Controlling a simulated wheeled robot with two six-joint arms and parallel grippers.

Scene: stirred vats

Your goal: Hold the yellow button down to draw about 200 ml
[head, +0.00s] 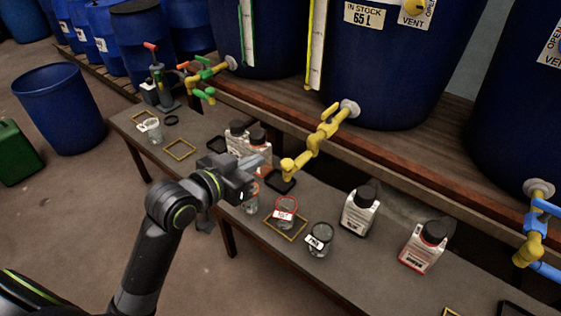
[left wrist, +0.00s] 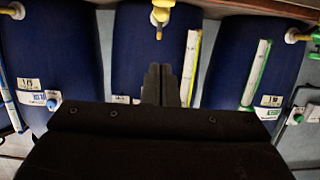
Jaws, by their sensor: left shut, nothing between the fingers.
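A large blue vat (head: 380,75) marked 65 L stands on the shelf, with a yellow tap (head: 318,140) at its base. A yellow knob (head: 413,6) shows beside its VENT label at the top edge. I cannot tell which yellow part is the button. My left gripper (head: 264,162) is shut and empty, just left of the tap's spout and apart from it. In the left wrist view its shut fingers (left wrist: 160,84) point toward the yellow tap (left wrist: 160,14). A red-ringed glass jar (head: 285,210) stands in a yellow square outline (head: 287,232). My right gripper is not in view.
Another glass jar (head: 320,240) and two black-capped bottles, a white one (head: 360,210) and a red-edged one (head: 424,246), stand to the right. More bottles (head: 237,138) stand behind my gripper. A blue tap (head: 545,208) projects at far right.

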